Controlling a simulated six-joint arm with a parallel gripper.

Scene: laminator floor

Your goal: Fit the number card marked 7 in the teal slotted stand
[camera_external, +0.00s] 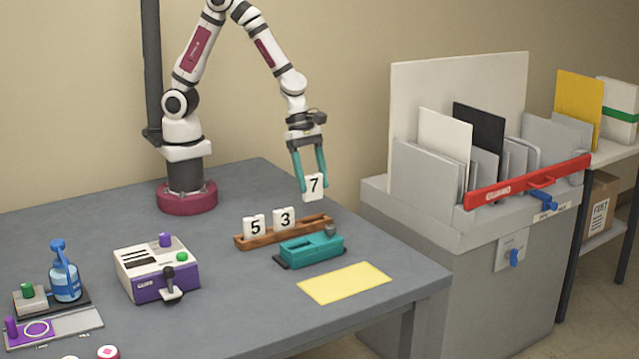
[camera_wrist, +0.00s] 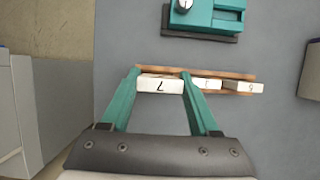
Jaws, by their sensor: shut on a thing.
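The white number card marked 7 (camera_external: 314,187) is held between the teal fingers of my gripper (camera_external: 312,184). It hangs upright above the back right end of the wooden rack. In the wrist view the card (camera_wrist: 160,87) sits between my fingertips (camera_wrist: 161,79), over the rack's left part. The teal stand (camera_external: 312,247) rests on a dark base on the table, in front of the rack and below the card. It also shows at the top of the wrist view (camera_wrist: 215,17). The card is apart from the stand.
The wooden rack (camera_external: 287,236) holds cards 5 (camera_external: 254,228) and 3 (camera_external: 285,219). A yellow sheet (camera_external: 345,283) lies to the stand's right. A white and purple device (camera_external: 157,269) stands left. A grey bin with panels and a red bar (camera_external: 528,182) is beyond the table's right edge.

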